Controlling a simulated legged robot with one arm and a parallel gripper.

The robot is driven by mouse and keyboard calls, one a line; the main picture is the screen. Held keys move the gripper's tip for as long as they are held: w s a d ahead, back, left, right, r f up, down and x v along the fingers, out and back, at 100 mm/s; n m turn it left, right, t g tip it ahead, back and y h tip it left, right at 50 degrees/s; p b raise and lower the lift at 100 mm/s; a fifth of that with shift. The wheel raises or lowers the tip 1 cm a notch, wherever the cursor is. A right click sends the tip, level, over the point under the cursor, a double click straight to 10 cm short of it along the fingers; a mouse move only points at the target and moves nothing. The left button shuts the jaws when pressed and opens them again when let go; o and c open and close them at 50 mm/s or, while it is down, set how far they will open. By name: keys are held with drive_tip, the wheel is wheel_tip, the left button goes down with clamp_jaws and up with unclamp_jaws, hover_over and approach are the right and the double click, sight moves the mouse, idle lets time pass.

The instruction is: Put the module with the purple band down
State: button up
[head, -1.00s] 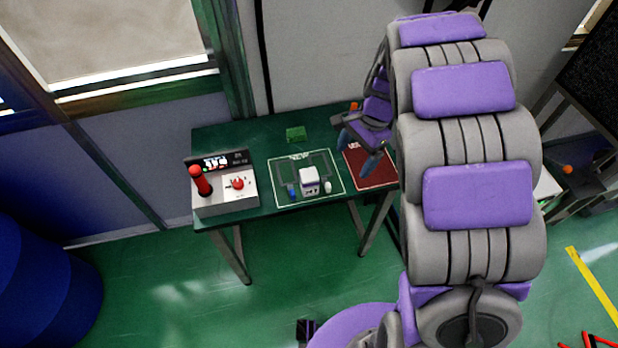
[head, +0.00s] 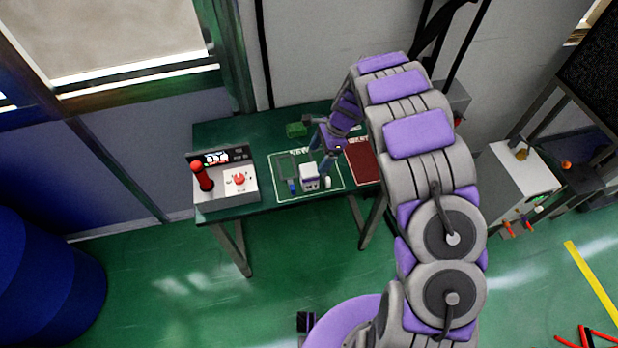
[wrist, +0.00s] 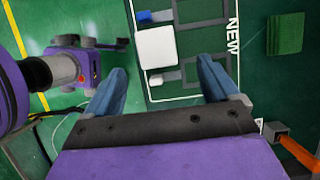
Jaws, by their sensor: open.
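A white module (head: 309,170) with a purplish band low on its side stands upright on the green mat marked NEW (head: 283,198). It also shows in the wrist view as a white square (wrist: 156,47), where the band is not visible. My gripper (head: 323,154) is above the table, just behind and right of the module. In the wrist view my gripper (wrist: 163,72) is open, with nothing between its blue fingers. The module lies ahead of the fingertips, nearer the left finger, and appears apart from them.
A small blue piece (head: 293,187) and a small white piece (head: 327,182) flank the module. A red mat (head: 364,160) lies to the right. A green block (head: 296,130) is at the back. A console with a red lever (head: 225,182) fills the table's left end.

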sight(307, 176)
drive_tip(key=b+x, duration=0.2)
drive_tip(key=x, duration=0.9)
drive_tip(key=shift+s+f, duration=0.15)
drive_tip(key=shift+f, duration=0.1)
drive_tip(key=c, duration=1.3)
drive_tip(key=shift+r, duration=0.1)
drive_tip(key=shift+r, duration=0.1)
